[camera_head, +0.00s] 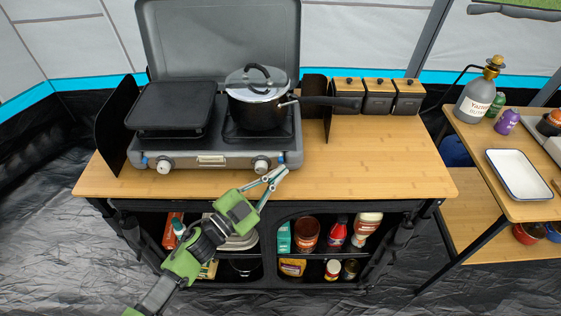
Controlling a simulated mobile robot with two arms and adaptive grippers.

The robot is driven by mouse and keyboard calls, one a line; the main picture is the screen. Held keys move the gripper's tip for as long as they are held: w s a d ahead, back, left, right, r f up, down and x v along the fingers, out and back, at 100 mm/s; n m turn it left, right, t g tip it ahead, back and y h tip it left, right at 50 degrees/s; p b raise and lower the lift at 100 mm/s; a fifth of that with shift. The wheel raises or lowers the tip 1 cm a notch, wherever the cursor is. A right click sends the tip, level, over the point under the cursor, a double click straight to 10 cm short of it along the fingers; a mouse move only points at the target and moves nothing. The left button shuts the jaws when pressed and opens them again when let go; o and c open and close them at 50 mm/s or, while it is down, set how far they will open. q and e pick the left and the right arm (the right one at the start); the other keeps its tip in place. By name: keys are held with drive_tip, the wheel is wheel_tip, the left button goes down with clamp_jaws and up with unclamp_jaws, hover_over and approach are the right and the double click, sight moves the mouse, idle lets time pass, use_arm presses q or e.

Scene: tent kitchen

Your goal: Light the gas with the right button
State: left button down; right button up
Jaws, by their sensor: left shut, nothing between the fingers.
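The grey two-burner gas stove (222,158) stands on the wooden counter with its lid raised. Its right knob (261,164) is white and sits on the front panel below the pot; the left knob (164,166) is white too. My left gripper (276,177) is shut and empty, with its fingertips just right of the right knob and close to it. I cannot tell whether they touch it. A black pot (257,113) with a lid stands on the right burner, its handle pointing right. A black griddle (172,105) covers the left burner. My right gripper is not in view.
Dark canisters (378,97) with wooden lids stand at the back of the counter (385,165), whose right part is clear. Shelves below hold jars and boxes. A side table at right carries a grey gas bottle (474,101) and a white tray (518,172).

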use_arm(q)
drive_tip(key=shift+w, duration=0.1)
idle(0.5)
drive_tip(key=shift+w, duration=0.3)
drive_tip(key=shift+w, duration=0.4)
idle(0.6)
drive_tip(key=shift+s, duration=0.85)
drive_tip(key=shift+s+p, duration=0.1)
drive_tip(key=shift+p, duration=0.2)
drive_tip(key=shift+s, duration=0.35)
drive_tip(key=s+p, duration=0.1)
drive_tip(key=s, duration=0.3)
